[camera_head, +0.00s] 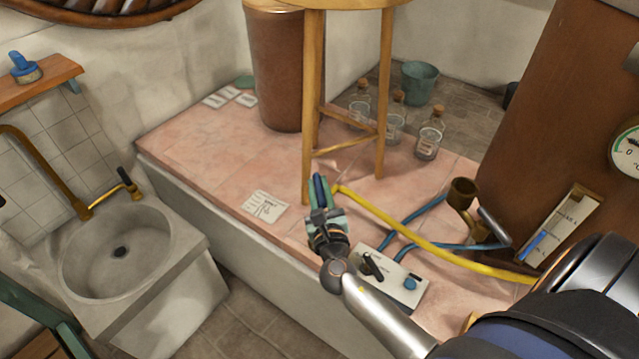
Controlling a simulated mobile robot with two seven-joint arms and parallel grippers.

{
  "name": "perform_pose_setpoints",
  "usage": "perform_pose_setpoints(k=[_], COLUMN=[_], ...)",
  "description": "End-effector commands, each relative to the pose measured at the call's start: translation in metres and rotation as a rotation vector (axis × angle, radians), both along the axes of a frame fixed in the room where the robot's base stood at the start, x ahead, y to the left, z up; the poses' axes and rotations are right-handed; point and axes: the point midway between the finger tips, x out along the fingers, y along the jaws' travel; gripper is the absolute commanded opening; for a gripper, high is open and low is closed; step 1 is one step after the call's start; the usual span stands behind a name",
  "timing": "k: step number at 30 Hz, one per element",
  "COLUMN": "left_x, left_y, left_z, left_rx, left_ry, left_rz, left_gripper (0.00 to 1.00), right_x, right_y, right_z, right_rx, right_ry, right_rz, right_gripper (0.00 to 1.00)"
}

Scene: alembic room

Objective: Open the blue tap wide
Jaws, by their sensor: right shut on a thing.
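My right gripper (321,190) is shut on a slim dark blue thing above the pink tiled bench, near the stool's front leg. The thing is mostly hidden between the fingers, so I cannot tell what it is. A yellow hose (430,246) has its end right beside the fingers; I cannot tell whether they touch. I cannot tell for sure which part is the blue tap. A blue knob (410,284) sits on a white box (388,295) beside a black lever (371,265). A small dark-handled tap (127,182) stands at the sink. My left gripper is not in view.
A wooden stool (383,90) stands on the bench (210,150), with corked bottles (430,135) and a brown cylinder (277,70) behind. Blue hoses (420,213) run to a brass fitting (462,192). A stone sink (110,265) is left. A brown boiler with a gauge (628,148) stands right.

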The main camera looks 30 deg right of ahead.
Motion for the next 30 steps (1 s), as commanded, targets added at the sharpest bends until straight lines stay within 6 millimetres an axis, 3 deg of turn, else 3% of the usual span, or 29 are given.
perform_pose_setpoints(k=[9,24,25,30], left_x=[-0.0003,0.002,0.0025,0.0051], left_y=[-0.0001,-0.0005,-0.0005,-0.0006], left_z=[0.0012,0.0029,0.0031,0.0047], left_rx=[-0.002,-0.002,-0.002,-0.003], left_ry=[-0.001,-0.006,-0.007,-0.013], left_rz=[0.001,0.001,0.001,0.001], left_gripper=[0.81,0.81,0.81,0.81], right_x=[0.0012,0.0011,0.001,0.001], right_y=[0.0006,0.0,-0.0001,0.0], right_z=[0.0016,0.0014,0.0015,0.001], right_rx=[-0.003,-0.005,-0.005,-0.003], right_ry=[-0.003,-0.003,-0.003,-0.002], right_rz=[-0.111,-0.131,-0.131,-0.13], right_gripper=[0.0,0.0,0.25,0.44])
